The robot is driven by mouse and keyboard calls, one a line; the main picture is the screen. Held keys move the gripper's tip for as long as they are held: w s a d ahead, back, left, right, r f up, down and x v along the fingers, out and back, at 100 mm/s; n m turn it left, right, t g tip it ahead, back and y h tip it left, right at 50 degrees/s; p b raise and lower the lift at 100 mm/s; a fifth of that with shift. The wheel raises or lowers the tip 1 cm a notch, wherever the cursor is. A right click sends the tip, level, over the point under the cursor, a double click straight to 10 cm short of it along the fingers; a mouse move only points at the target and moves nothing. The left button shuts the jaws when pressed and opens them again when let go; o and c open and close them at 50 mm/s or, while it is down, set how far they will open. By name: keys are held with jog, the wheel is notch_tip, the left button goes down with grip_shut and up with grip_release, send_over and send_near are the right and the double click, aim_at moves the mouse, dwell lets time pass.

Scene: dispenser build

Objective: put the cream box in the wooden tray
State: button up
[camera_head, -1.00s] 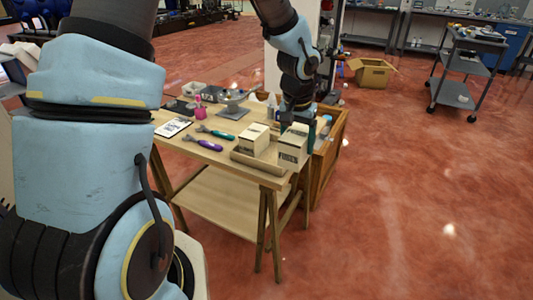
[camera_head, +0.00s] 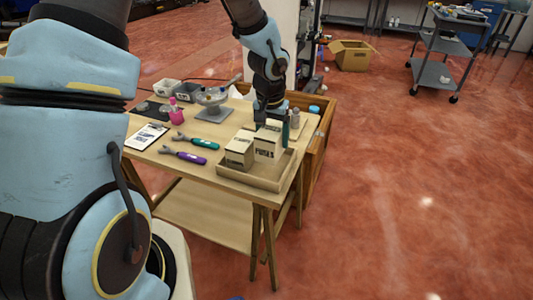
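The wooden tray (camera_head: 231,178) is a shallow light-wood tray at the table's front right corner. A cream box (camera_head: 267,145) with dark lettering is upright at the tray's right part. My gripper (camera_head: 271,122) reaches down from above, with its fingers on either side of this box's top, and appears shut on it. I cannot tell whether the box's underside touches the tray floor, as the tray's rim and the other box hide part of it. A second, shorter cream box (camera_head: 239,151) stands in the tray just to its left.
Purple-handled (camera_head: 188,157) and teal-handled (camera_head: 205,144) tools, a clipboard (camera_head: 147,136), a pink bottle (camera_head: 176,114) and a grey scale-like stand (camera_head: 214,112) are on the table left of the tray. A wooden crate (camera_head: 318,148) stands beyond the right edge.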

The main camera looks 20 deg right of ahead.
aim_at(271, 130)
jog(key=shift+f, duration=3)
jog(key=shift+f, duration=0.1)
jog(key=o, duration=1.5)
jog(key=r, duration=0.4)
jog(key=s+a+r, duration=0.1)
jog(key=r, duration=0.7)
jog(key=shift+s+a, duration=0.15)
jog(key=s+a+r+n, duration=0.1)
jog(key=a+n, duration=0.1)
jog(key=a, duration=0.7)
jog(key=a+r+n, duration=0.2)
jog(key=a+n, duration=0.1)
jog(key=a, duration=0.7)
jog(key=s+a+r+n+y, duration=0.1)
jog(key=a+r+n, duration=0.1)
jog(key=a, duration=0.8)
jog(key=shift+s+r, duration=0.2)
jog(key=shift+s, duration=0.15)
